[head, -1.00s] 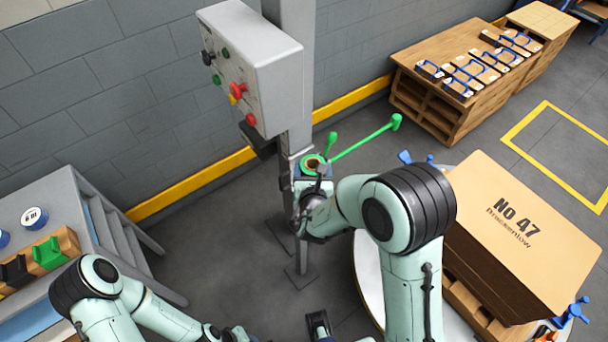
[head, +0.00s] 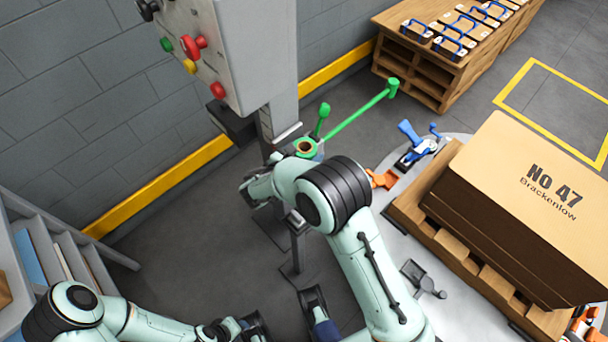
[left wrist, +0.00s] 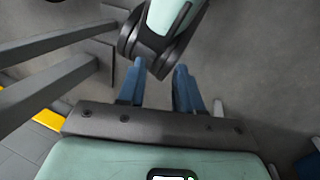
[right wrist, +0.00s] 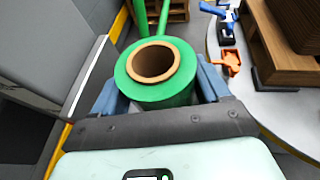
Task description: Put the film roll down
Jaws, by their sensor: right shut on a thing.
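The film roll (right wrist: 153,80) is green with a brown hollow core. In the right wrist view it stands between the blue fingers of my right gripper (right wrist: 160,88), which is shut on it. In the head view the roll (head: 306,148) shows beside the post, partly hidden by my right arm. Its underside is hidden, so I cannot tell whether it touches anything below. My left gripper (left wrist: 160,70) is open and empty, low over the floor, with part of my own body beyond its fingers.
The post carries a grey control box (head: 225,45) with coloured buttons. A green rod (head: 355,118) reaches out behind the roll. At right, a large brown carton (head: 520,190) sits on a pallet on a pale round platform (head: 415,270).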

